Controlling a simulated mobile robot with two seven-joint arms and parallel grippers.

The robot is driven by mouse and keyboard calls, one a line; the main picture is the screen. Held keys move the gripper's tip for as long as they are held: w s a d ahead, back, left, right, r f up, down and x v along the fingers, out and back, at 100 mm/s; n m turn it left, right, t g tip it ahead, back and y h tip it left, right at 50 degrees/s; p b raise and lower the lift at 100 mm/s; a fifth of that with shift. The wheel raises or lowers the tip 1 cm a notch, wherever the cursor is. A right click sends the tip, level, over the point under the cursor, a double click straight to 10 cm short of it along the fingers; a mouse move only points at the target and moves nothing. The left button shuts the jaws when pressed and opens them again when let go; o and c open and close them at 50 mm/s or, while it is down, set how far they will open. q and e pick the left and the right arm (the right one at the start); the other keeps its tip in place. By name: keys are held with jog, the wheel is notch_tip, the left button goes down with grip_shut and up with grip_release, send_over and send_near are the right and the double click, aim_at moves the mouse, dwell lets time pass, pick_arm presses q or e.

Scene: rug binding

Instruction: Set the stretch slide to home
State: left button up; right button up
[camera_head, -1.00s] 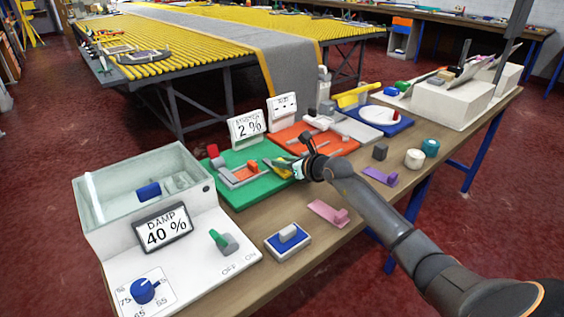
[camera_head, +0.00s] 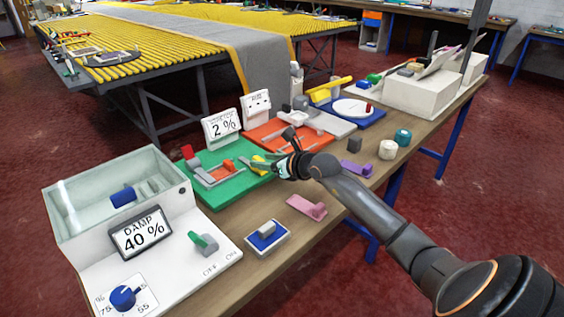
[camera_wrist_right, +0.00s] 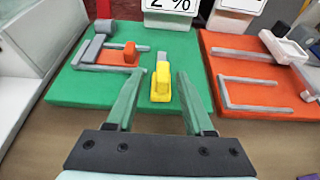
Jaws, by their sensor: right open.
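A green board (camera_head: 207,191) carries a sign (camera_head: 221,127) that reads 2 %, its upper word blurred. On the board, an orange block (camera_wrist_right: 130,52) sits at a grey track, left of a yellow handle (camera_wrist_right: 161,84) with a grey piece at its far end. I cannot tell which of these is the stretch slide. My right gripper (camera_wrist_right: 161,98) is open. In the right wrist view its two green fingers lie either side of the yellow handle, with gaps on both sides. In the head view, the gripper hangs over the board's right part. My left gripper is out of view.
An orange board (camera_head: 290,131) with grey rails lies right of the green board. A white box with a DAMP 40 % sign (camera_head: 141,231) stands at the left. A blue-and-white switch block (camera_head: 267,237) and a pink piece (camera_head: 307,208) lie near the front edge.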

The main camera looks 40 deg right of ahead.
jog(key=v, duration=0.8)
jog(key=shift+s+r, duration=0.15)
jog(key=shift+s, duration=0.3)
jog(key=shift+a, duration=0.1)
